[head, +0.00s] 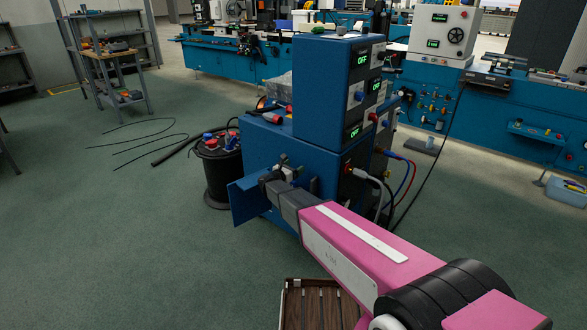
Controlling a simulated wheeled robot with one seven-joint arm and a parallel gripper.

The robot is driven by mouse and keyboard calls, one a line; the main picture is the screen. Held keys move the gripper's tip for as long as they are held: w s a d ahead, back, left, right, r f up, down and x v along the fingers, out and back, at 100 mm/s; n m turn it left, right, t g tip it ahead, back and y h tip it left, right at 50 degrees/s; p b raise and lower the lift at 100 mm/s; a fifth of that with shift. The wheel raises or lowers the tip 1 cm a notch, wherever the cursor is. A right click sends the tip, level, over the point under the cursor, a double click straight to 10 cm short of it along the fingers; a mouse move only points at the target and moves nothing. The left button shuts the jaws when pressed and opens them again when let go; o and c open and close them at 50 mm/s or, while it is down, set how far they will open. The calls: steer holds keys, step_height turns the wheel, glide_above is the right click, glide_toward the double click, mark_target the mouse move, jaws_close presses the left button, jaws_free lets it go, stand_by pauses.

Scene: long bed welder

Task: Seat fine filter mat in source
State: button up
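The source appears to be the blue welder cabinet (325,100) in the middle of the head view, with several green displays, some reading OFF. A blue panel (248,200) sticks out at its lower left side. My gripper (272,178), at the end of my pink arm, is at this side of the cabinet, close to the panel. Its fingertips are small, dark and partly hidden, so I cannot tell whether it is open or shut or holds anything. I cannot make out the fine filter mat. The slot side of the cabinet is largely covered by my arm.
A black drum (218,172) with red and blue parts stands left of the cabinet. Black cables (140,145) lie on the green floor. A brown slatted tray (318,305) shows at the bottom, partly behind my arm. Cables hang at the cabinet's right. The left floor is mostly free.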

steer(key=shift+f, duration=0.1)
steer(key=v, duration=1.1)
